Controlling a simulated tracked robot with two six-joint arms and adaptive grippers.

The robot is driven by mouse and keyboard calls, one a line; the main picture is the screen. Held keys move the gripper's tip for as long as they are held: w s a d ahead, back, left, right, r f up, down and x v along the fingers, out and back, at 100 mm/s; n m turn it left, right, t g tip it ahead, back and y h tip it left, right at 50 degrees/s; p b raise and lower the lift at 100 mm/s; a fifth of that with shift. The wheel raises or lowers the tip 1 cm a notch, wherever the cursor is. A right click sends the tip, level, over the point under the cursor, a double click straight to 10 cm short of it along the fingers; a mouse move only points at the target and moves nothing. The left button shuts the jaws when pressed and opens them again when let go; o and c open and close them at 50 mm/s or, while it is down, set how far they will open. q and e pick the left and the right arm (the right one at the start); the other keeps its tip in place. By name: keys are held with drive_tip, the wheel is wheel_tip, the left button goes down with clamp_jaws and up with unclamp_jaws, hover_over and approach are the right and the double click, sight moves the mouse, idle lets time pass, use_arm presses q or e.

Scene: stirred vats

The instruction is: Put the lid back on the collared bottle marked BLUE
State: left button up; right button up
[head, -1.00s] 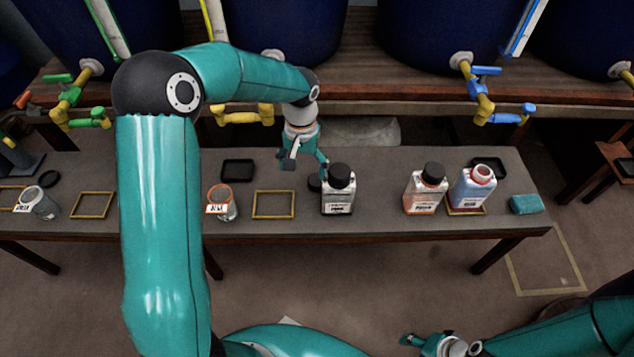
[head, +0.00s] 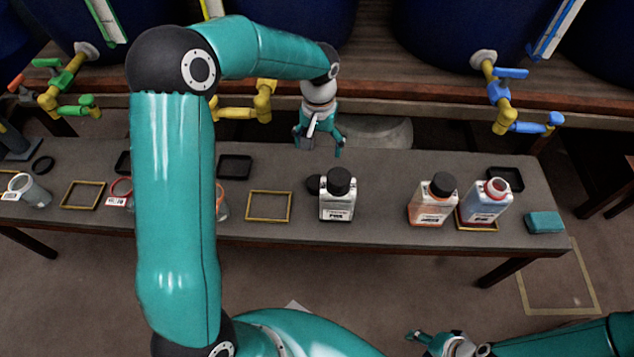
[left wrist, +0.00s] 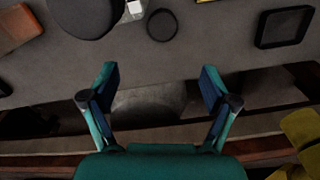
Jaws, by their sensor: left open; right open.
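An open bottle with a red collar and blue contents (head: 484,205) stands upright at the right of the bench; its label is too small to read. A small black disc, likely a lid (head: 313,184), lies on the bench just left of a black-capped bottle (head: 337,206). The disc also shows in the left wrist view (left wrist: 162,25), ahead of the fingers. My left gripper (head: 321,143) is open and empty, above the bench's back edge, apart from the disc. It also shows in the left wrist view (left wrist: 158,75). My right gripper (head: 418,338) is open at the bottom, in front of the bench.
A black-capped orange bottle (head: 431,211) stands left of the collared bottle. Black trays (head: 235,157) (head: 505,170) and a yellow frame (head: 249,206) lie on the bench. A teal block (head: 545,222) is at the right end. Blue vats with taps (head: 503,95) stand behind.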

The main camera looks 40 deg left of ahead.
use_arm(q)
drive_tip(key=b, duration=0.2)
approach(317, 180)
drive_tip(key=f, duration=0.5)
drive_tip(key=shift+s+d, duration=0.25)
drive_tip(key=shift+d, duration=0.05)
drive_tip(key=shift+f, duration=0.1)
drive_tip(key=shift+w+a+f+b, duration=0.15)
drive_tip(key=shift+f+b, duration=0.15)
drive_tip(key=shift+f, duration=1)
drive_tip(key=shift+w+a+f+b, duration=0.1)
drive_tip(key=shift+f+b, duration=0.2)
drive_tip(key=shift+f, duration=1)
drive_tip(key=c, duration=1)
drive_tip(key=shift+r, duration=0.15)
wheel_tip(317, 180, up, 20)
drive_tip(key=p, duration=0.4)
